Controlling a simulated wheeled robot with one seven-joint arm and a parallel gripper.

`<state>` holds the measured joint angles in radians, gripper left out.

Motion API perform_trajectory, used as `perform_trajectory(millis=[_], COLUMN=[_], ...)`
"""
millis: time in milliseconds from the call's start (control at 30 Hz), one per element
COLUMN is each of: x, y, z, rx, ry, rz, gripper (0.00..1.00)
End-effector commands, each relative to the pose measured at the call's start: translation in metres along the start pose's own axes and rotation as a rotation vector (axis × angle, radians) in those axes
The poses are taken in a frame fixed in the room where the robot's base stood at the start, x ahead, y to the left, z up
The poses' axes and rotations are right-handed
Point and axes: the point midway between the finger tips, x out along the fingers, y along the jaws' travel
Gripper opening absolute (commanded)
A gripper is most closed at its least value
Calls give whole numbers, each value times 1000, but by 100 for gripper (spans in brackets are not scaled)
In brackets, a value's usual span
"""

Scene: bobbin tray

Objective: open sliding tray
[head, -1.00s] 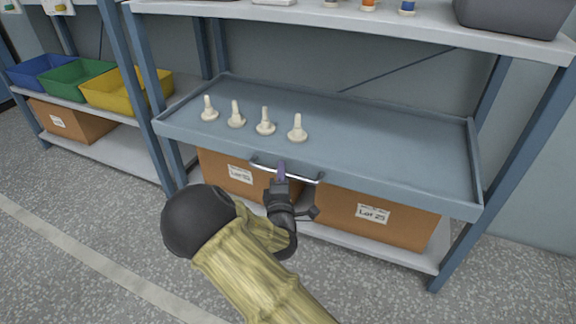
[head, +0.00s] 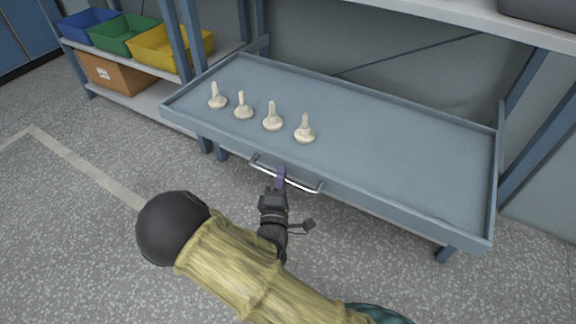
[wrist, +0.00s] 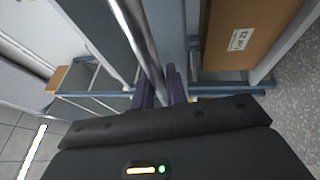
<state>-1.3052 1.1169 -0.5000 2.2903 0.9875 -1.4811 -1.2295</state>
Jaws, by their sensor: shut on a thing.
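The sliding tray (head: 400,150) is a blue-grey shallow tray with raised rims, pulled out from the shelf frame in the head view. A silver bar handle (head: 303,183) runs along the middle of its front edge. My gripper (head: 281,178) has its purple fingers shut on the handle. In the wrist view the bar (wrist: 139,40) passes between the purple fingers (wrist: 160,88). Several cream bobbin-like pegs stand upright in a row on the tray's left half, one of them a peg (head: 305,130) nearest the middle.
Blue, green and yellow bins, such as the yellow bin (head: 170,46), sit on a shelf at the left. The speckled floor (head: 90,240) in front is clear.

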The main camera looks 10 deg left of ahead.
Motion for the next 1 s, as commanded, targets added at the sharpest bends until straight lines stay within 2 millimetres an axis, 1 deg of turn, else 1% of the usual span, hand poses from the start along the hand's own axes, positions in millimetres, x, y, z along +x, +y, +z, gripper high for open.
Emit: perform_trajectory(millis=[100, 367, 400, 467, 500, 867, 1000], x=[-3, -3, -3, -3, -3, -5, -17], y=[-1, -1, -1, -1, -1, 0, 0], z=[0, 0, 0, 0, 0, -1, 1], rx=[-2, -2, -2, -2, -1, -1, -3], ry=[-2, -3, -3, -2, -2, -1, -3], rz=[-3, -3, -3, -3, -3, -2, -5], gripper=[0, 0, 16, 28, 36, 36, 36])
